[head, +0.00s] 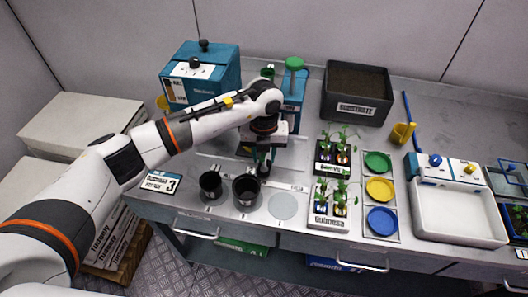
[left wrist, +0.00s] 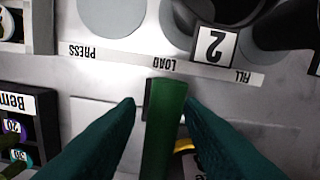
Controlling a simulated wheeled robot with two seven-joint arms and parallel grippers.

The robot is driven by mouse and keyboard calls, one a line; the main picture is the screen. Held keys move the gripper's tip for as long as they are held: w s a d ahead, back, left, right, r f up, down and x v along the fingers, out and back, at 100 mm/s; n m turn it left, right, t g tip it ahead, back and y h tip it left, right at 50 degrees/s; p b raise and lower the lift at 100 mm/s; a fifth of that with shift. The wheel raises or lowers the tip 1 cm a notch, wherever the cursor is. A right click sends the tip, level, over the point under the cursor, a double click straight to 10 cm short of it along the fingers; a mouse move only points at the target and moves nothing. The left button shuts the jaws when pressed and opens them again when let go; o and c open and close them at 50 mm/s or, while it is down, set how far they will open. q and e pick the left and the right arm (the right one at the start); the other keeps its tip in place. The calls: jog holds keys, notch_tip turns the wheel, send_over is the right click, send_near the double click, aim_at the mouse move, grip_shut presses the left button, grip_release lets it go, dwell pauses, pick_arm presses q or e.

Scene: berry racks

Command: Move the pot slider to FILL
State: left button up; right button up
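A green upright handle (left wrist: 165,125) with a dark base, which looks like the pot slider, stands by the LOAD label (left wrist: 165,65) in the left wrist view. The FILL label (left wrist: 243,76) is to its right there and PRESS (left wrist: 84,50) to its left. My left gripper (head: 263,168) reaches down over the slider strip in front of the teal machine. In the left wrist view its two teal fingers (left wrist: 163,108) are apart, one on each side of the handle, with a gap at least on the left. The gripper hides most of the slider in the head view. My right gripper is out of view.
Two black pots (head: 210,185) (head: 246,190) stand just in front of the strip, beside a bare grey disc (head: 282,206). A teal machine (head: 200,80) stands behind. Plant trays (head: 329,224) and a tray with coloured dishes (head: 393,237) lie to the right.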

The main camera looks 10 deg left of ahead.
pick_arm(q)
grip_shut()
jog(key=a+b, duration=0.1)
jog(key=a, duration=0.6)
jog(key=w+a+b, duration=0.1)
jog(key=a, duration=0.2)
jog(key=shift+a+b, duration=0.2)
jog(key=shift+b, duration=0.15)
jog(key=shift+d+r, duration=0.1)
jog(key=shift+r, duration=0.05)
jog(key=shift+c, duration=0.2)
grip_release()
jog(key=shift+o, duration=0.2)
jog(key=shift+s+a, duration=0.1)
jog(key=shift+a, duration=0.15)
jog(key=shift+d, duration=0.1)
